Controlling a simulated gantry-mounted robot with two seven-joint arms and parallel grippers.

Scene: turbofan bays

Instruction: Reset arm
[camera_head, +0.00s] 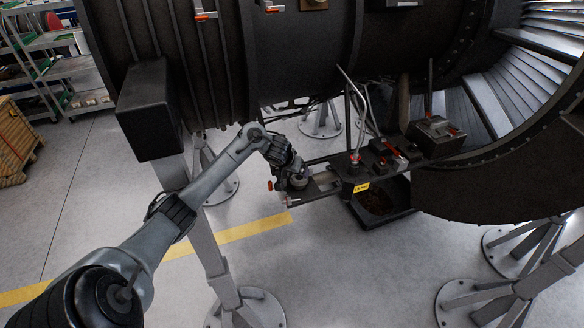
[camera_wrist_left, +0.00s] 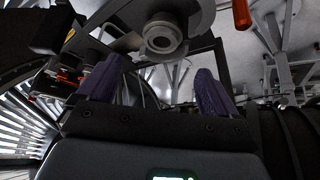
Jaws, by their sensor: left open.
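My left arm comes in from the lower left in the head view and reaches under the turbofan engine (camera_head: 300,50). Its gripper (camera_head: 292,178) is at the near end of the equipment tray (camera_head: 322,182) that hangs below the engine. In the left wrist view, the two purple-padded fingers of the left gripper (camera_wrist_left: 158,92) stand well apart with nothing seen between them. A round grey fitting (camera_wrist_left: 163,35) is above and beyond the fingers, and I cannot tell its gap to them. My right gripper is in neither view.
Grey engine stands (camera_head: 244,308) rise from the floor on both sides. A black box (camera_head: 148,110) hangs beside the left arm. Shelves (camera_head: 62,62) and a wooden crate (camera_head: 18,142) stand at the far left.

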